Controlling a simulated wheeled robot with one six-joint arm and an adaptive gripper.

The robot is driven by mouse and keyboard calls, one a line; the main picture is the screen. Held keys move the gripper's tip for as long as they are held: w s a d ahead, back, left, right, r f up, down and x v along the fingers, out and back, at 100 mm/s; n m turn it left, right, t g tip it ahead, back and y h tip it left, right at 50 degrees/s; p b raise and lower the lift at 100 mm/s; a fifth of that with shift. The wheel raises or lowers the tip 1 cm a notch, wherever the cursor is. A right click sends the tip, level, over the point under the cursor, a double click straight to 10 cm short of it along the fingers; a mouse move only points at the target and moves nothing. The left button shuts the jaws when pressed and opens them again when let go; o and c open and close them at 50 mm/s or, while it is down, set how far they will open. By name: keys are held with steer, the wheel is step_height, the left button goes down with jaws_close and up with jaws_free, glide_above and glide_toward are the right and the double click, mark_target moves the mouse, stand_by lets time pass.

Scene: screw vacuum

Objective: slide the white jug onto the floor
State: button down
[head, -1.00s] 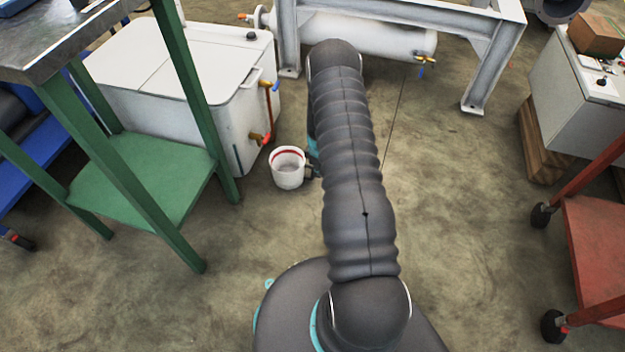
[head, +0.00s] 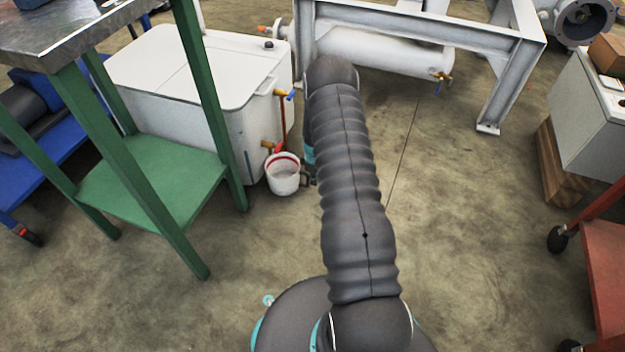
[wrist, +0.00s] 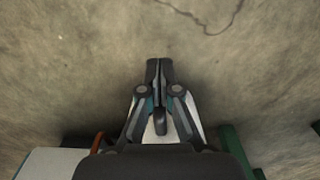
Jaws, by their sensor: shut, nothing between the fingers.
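The white jug (head: 284,178), with a red band inside its rim, appears to stand upright on the floor just below the red-handled tap of the white tank, left of my arm. A dark part beside its right side is too small to tell as handle or gripper. In the head view my gripper is largely hidden behind my arm. In the wrist view my gripper (wrist: 159,68) is shut with its fingers together and nothing between the tips, pointing over bare floor. White patches show behind the fingers; I cannot tell whether they are the jug.
The white tank (head: 190,70) with taps stands behind the jug. A green-legged table (head: 150,180) is at the left. A grey frame with a white cylinder (head: 385,58) stands behind my arm. A red cart (head: 605,265) is at the right. Floor between is clear.

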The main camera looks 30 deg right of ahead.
steer(key=shift+s+d, duration=1.15)
steer(key=shift+s, duration=0.05)
step_height(320, 180, up, 10)
steer(key=p, duration=0.1)
